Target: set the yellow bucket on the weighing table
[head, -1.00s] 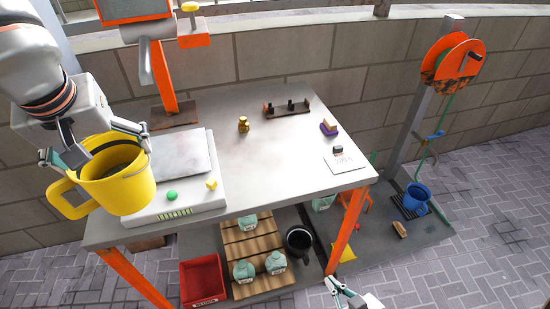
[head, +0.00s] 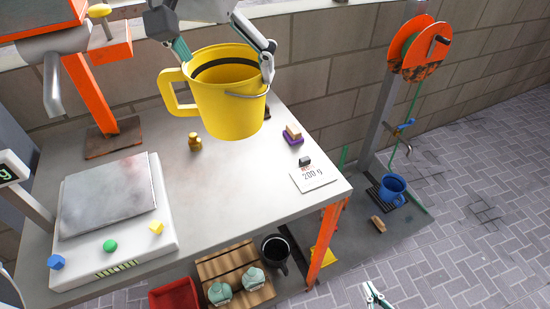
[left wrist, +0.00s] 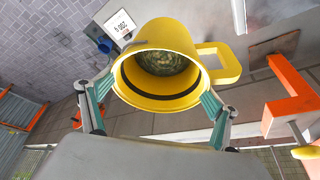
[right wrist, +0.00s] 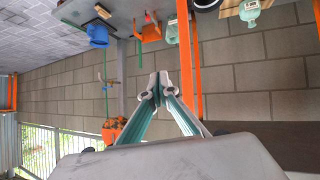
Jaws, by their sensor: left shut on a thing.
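The yellow bucket (head: 230,110) is upright in the head view, over the back middle of the grey metal table (head: 225,175), and looks raised above it. Its handle points left. My left gripper (head: 225,58) is shut on the bucket, a finger on each side of its rim. In the left wrist view, the bucket (left wrist: 178,45) shows a dark, speckled greenish content, and my left gripper (left wrist: 155,105) spans its rim. My right gripper (head: 373,294) is low, in front of the table. In the right wrist view, my right gripper's (right wrist: 156,88) fingertips are together and empty.
A scale (head: 110,200) with a metal plate and coloured buttons stands on the table's left. A brass weight (head: 195,141), a purple-based block (head: 293,135) and a "200 g" card (head: 313,176) lie on the table. An orange post (head: 88,85) rises behind the scale. The table's front middle is clear.

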